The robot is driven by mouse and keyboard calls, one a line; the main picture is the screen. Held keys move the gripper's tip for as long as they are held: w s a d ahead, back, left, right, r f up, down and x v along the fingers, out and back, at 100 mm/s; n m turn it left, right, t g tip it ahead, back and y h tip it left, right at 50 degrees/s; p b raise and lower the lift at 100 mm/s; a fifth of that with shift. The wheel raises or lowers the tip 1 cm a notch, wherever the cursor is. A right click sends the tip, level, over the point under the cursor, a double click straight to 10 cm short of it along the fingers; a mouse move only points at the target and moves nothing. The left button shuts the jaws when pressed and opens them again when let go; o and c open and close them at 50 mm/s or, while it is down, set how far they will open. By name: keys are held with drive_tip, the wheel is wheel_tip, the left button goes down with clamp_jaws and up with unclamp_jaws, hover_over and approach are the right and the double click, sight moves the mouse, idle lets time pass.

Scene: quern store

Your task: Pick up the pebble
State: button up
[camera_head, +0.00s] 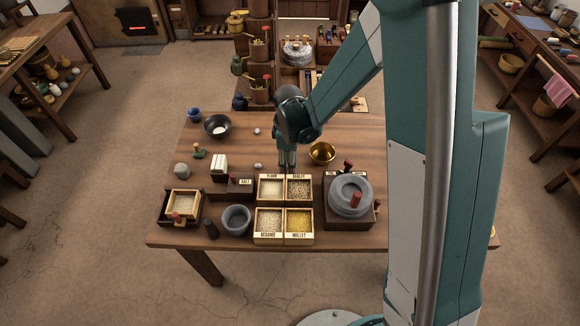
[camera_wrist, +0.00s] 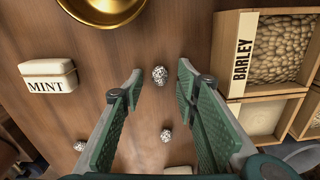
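A speckled black-and-white pebble (camera_wrist: 159,75) lies on the wooden table, between my fingertips as seen in the wrist view. My gripper (camera_wrist: 161,84) is open and points down, with a finger to each side of this pebble; I cannot tell how far above the table the tips are. Two similar pebbles lie apart from it, one nearer the bottom (camera_wrist: 166,135) and one at the lower left (camera_wrist: 79,145). In the head view my gripper (camera_head: 287,164) hides the first pebble, while the other two show as pale dots, one near (camera_head: 258,166) and one farther back (camera_head: 257,131).
The barley box (camera_wrist: 275,52) and flour box (camera_head: 271,188) stand close in front of my gripper. A brass bowl (camera_head: 322,152) is to its right. A mint block (camera_wrist: 48,75) lies behind it. The salt box (camera_head: 239,187) stands front left. A quern (camera_head: 350,195) is front right.

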drive_tip(key=c, duration=0.8)
drive_tip(key=shift+o, duration=0.2)
wheel_tip(320, 180, up, 10)
drive_tip(key=p, duration=0.2)
idle(0.6)
